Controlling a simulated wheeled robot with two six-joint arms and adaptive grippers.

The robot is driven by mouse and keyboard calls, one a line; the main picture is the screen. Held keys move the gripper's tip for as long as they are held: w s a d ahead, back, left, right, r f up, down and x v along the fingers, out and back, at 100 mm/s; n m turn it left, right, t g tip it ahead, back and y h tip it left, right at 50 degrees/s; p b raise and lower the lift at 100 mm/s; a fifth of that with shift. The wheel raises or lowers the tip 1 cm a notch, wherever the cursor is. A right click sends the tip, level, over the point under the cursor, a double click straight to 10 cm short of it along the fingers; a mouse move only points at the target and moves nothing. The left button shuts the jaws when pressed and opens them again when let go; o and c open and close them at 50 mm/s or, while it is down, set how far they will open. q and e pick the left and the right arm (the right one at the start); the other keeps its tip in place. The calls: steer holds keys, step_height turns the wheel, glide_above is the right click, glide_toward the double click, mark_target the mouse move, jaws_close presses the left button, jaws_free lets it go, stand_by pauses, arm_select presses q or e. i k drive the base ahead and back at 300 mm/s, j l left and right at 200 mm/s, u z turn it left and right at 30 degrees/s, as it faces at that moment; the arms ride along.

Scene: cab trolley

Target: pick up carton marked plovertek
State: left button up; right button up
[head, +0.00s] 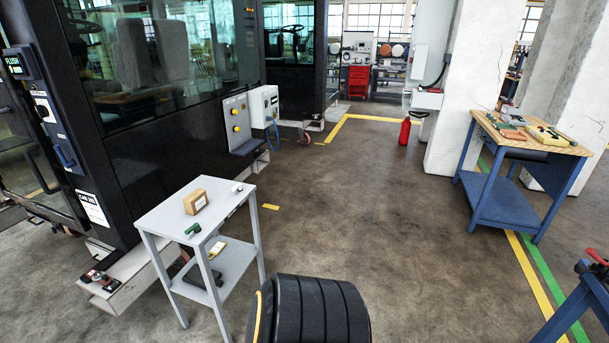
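A small brown carton (196,201) sits on the top shelf of a grey two-shelf trolley (165,212). It has a pale label on one side, too small to read, so I cannot tell whether it says plovertek. A green item (193,229) lies near the front edge of the same top, and a small white cylindrical item (237,188) lies near its right edge. Neither touches the carton. Neither of my grippers is in view.
A blue workbench (500,205) with items stands at right. A red extinguisher (404,131) stands by a pillar. The middle floor is clear.

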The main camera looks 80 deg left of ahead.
mark_target(193, 203)
steer(key=u, duration=3.65)
steer(key=i+j, duration=0.1)
